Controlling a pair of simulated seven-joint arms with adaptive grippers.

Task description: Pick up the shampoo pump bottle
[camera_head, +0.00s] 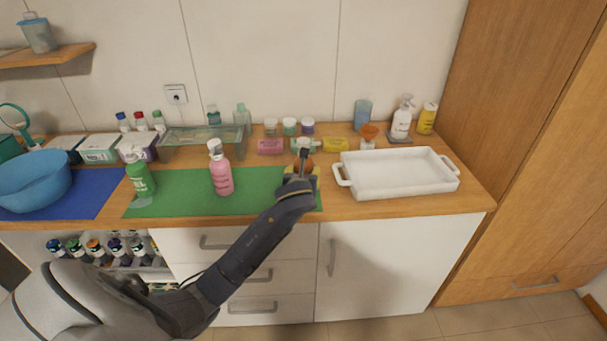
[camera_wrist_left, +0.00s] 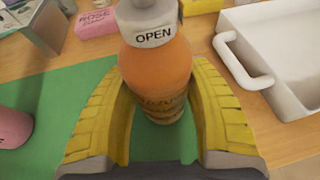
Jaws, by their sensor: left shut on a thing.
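An orange bottle with a grey-white pump top marked "OPEN" (camera_wrist_left: 157,72) stands upright at the right end of the green mat (camera_head: 180,207). My left gripper (camera_head: 301,171) is shut on this bottle, one yellow finger on each side of its body. In the head view the gripper hides most of it. I cannot tell whether its base is off the mat. A white pump bottle (camera_head: 401,122) stands at the back right. My right gripper is not in view.
A white tray with handles (camera_head: 398,187) lies close to the right of the gripper. A green bottle (camera_head: 140,180) and a blue basin (camera_head: 35,183) are at the left. Soap boxes, including a pink one (camera_head: 270,147), and small jars stand behind. The mat's middle is partly clear.

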